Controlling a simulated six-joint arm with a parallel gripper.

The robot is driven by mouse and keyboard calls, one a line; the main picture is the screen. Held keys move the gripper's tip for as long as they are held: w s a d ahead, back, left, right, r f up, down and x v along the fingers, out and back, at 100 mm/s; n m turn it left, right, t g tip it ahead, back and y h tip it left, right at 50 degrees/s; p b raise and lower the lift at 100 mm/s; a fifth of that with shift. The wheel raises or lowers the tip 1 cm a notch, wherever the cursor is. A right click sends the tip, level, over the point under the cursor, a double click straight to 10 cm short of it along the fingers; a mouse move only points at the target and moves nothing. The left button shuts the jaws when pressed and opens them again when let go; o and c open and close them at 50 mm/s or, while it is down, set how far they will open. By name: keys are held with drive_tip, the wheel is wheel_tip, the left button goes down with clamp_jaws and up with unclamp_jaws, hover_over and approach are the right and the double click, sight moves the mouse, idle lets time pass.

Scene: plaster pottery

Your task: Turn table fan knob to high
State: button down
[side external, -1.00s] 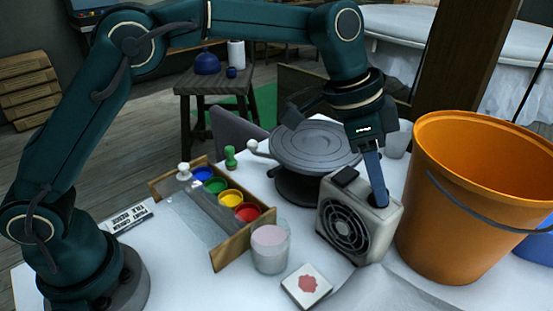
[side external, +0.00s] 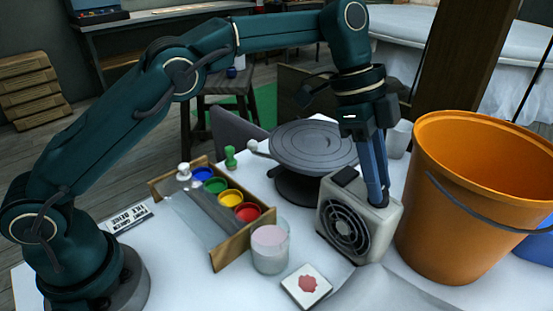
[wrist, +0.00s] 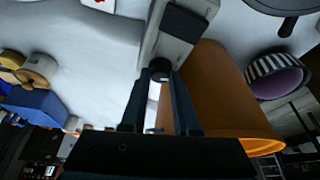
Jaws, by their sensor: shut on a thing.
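The table fan (side external: 357,222) is a small light grey box with a round dark grille on its front, standing on the white table. It also shows in the wrist view (wrist: 182,28), seen from above with a dark block on its top. My gripper (side external: 379,200) points down at the top of the fan, toward its right side. In the wrist view my gripper (wrist: 161,76) is shut on a small dark round knob (wrist: 160,67) at the end of the fan. The knob is hidden by the fingers in the side view, and its setting cannot be read.
A large orange bucket (side external: 455,215) stands close on the fan's right. A grey turntable wheel (side external: 312,147) is behind the fan. A cup of pinkish liquid (side external: 270,247), a tile with a red mark (side external: 306,285) and a wooden paint rack (side external: 228,258) are to its left.

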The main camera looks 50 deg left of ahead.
idle(0.3)
drive_tip(key=c, duration=0.6)
unclamp_jaws()
drive_tip(key=shift+c, duration=0.2)
drive_tip(key=shift+r, duration=0.1)
drive_tip(key=shift+v, duration=1.45)
drive_tip(key=s+a, duration=0.2)
drive_tip(key=a, duration=1)
